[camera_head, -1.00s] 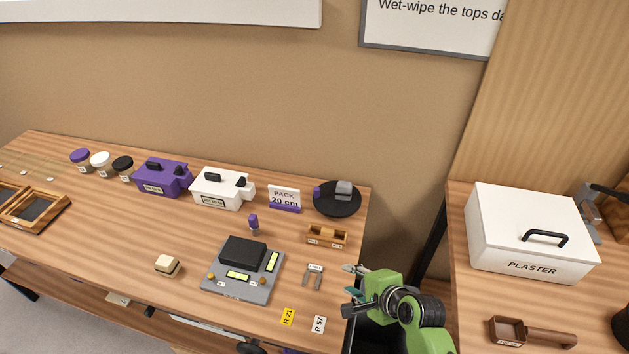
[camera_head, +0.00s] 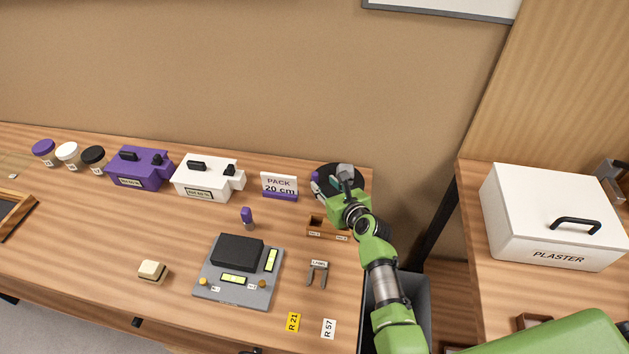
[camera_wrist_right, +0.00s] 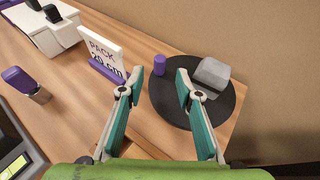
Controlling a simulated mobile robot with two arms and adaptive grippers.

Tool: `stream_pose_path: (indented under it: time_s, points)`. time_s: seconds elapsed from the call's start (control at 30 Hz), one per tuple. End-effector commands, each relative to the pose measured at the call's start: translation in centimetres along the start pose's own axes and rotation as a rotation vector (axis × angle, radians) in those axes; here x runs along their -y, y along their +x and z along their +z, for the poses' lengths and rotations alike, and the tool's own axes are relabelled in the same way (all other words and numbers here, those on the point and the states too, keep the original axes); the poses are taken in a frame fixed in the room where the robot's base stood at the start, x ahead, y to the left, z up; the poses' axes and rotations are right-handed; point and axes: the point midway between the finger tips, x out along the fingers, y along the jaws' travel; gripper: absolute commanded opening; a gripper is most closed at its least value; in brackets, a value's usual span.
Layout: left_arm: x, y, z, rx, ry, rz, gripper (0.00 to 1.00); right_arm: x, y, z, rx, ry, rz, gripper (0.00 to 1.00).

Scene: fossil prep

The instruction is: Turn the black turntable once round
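The black turntable (camera_head: 355,188) is a round disc at the back right corner of the table, partly hidden by my right gripper in the head view. In the right wrist view the turntable (camera_wrist_right: 232,113) carries a grey block (camera_wrist_right: 212,73) at its far side and a small purple cylinder (camera_wrist_right: 159,64) on its left side. My right gripper (camera_head: 328,182) is open at the turntable. In the right wrist view its fingertips (camera_wrist_right: 157,82) are wide apart, the right one over the disc and the left one by the sign. I cannot tell whether they touch it. My left gripper is not in view.
The PACK 20 cm sign (camera_head: 279,185) stands just left of the turntable. A small wooden holder (camera_head: 327,232) lies in front of it. White (camera_head: 205,178) and purple boxes (camera_head: 137,168) stand farther left. A gap separates this table from the one with the PLASTER box (camera_head: 550,225).

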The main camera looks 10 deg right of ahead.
Motion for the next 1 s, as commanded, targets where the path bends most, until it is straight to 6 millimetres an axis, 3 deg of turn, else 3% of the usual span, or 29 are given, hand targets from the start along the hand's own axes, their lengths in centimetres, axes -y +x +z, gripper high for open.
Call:
stream_pose_path:
  time_s: [0.03,0.5,0.7,1.0]
  points:
    - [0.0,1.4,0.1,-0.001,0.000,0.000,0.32,-0.1,1.1,-0.5,0.002,0.000,0.001,0.32]
    - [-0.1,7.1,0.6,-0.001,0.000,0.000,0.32,0.0,7.1,-0.4,0.002,-0.003,0.001,0.32]
    - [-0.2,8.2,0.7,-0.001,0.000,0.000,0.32,0.0,8.2,-0.2,0.000,-0.003,0.001,0.32]
    - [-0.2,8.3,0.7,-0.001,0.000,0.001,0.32,0.0,8.5,0.0,-0.001,-0.002,0.001,0.32]
